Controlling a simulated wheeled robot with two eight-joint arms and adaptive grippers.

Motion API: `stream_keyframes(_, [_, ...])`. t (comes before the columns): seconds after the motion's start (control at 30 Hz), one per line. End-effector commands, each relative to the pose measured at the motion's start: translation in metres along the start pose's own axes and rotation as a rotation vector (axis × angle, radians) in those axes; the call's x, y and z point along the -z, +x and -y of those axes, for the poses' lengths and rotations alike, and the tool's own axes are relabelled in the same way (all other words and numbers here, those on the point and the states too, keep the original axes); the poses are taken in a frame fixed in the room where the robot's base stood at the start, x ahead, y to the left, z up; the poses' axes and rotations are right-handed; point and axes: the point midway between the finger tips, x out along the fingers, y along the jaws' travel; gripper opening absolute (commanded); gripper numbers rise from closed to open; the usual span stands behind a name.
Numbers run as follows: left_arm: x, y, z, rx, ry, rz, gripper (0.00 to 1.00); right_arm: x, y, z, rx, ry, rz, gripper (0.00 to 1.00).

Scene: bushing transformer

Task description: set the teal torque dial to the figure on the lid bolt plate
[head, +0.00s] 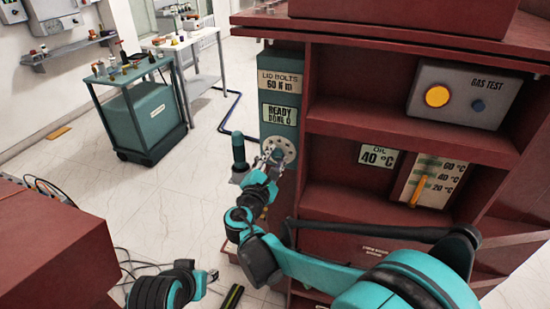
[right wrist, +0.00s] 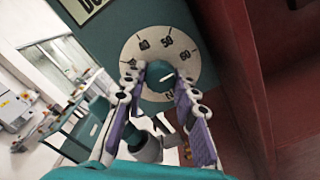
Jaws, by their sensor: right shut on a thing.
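The lid bolt plate (head: 280,82) on the teal panel reads "LID BOLTS" with a figure that looks like 60 N m. Below it, a display plate (head: 279,116) reads "READY DONE 0". The pale round dial plate (head: 287,146) is lower on the panel, partly hidden by my right gripper (head: 272,160). In the right wrist view, my gripper (right wrist: 160,82) is shut on the teal torque dial (right wrist: 157,90), one finger on each side. Its white pointer line (right wrist: 167,77) points up and right.
A teal tool (head: 238,152) stands in a grey holder left of the dial. The red cabinet (head: 410,120) is close on the right, with gauges on shelves. A teal cart (head: 150,110) stands at the back left. Open floor lies between.

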Motion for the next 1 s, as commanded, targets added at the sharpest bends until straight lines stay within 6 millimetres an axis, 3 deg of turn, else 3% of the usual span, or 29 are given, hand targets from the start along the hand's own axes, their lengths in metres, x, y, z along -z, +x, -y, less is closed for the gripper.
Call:
stream_keyframes(0.53, [0.0001, -0.0001, 0.0, 0.0, 0.0, 0.0, 0.4, 0.0004, -0.0001, 0.0005, 0.001, 0.029, -0.001, 0.0])
stream_keyframes(0.57, [0.0001, -0.0001, 0.0, 0.0, 0.0, 0.0, 0.4, 0.0004, -0.0001, 0.0005, 0.001, 0.029, -0.001, 0.34])
stream_keyframes(0.63, [0.0001, -0.0001, 0.0, 0.0, 0.0, 0.0, 0.4, 0.0003, -0.0001, 0.0004, 0.001, 0.029, -0.001, 0.49])
stream_keyframes(1.0, [0.0001, -0.0002, 0.0, 0.0, 0.0, 0.0, 0.4, 0.0006, -0.0059, -0.0004, -0.001, 0.028, -0.001, 0.49])
